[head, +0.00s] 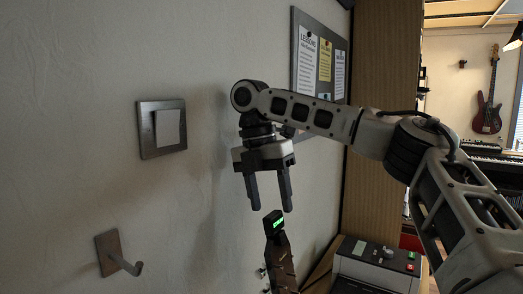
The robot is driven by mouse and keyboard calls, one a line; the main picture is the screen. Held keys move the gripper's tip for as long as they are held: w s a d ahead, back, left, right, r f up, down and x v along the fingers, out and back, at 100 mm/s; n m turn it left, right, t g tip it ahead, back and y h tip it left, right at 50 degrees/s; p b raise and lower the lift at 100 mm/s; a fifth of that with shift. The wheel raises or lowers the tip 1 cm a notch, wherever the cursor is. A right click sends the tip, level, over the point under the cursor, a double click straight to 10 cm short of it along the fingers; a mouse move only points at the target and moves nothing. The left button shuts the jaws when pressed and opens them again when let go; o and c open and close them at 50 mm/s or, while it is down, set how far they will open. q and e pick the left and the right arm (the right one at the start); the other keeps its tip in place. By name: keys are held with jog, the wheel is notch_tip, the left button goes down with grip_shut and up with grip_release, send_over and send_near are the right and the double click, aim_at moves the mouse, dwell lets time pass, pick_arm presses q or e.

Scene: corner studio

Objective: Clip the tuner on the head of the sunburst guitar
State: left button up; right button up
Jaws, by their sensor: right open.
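The tuner (273,223) is a small black device with a lit green display. It sits at the top of a dark guitar head (280,262) at the bottom middle of the head view. Pegs show along the head's left side; the guitar's body is out of view, so I cannot tell its finish. My right gripper (267,208) points down just above the tuner. Its two fingers are apart, with nothing visible between them. My left gripper is not in view.
A light switch (162,129) and a wall hook (118,254) are on the left wall. A notice board (320,55) hangs behind my right arm. A grey device (376,266) stands at the lower right. A red guitar (488,112) hangs in the far room.

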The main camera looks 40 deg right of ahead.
jog(key=v, duration=1)
jog(key=shift+r, duration=0.2)
jog(key=shift+f, duration=0.1)
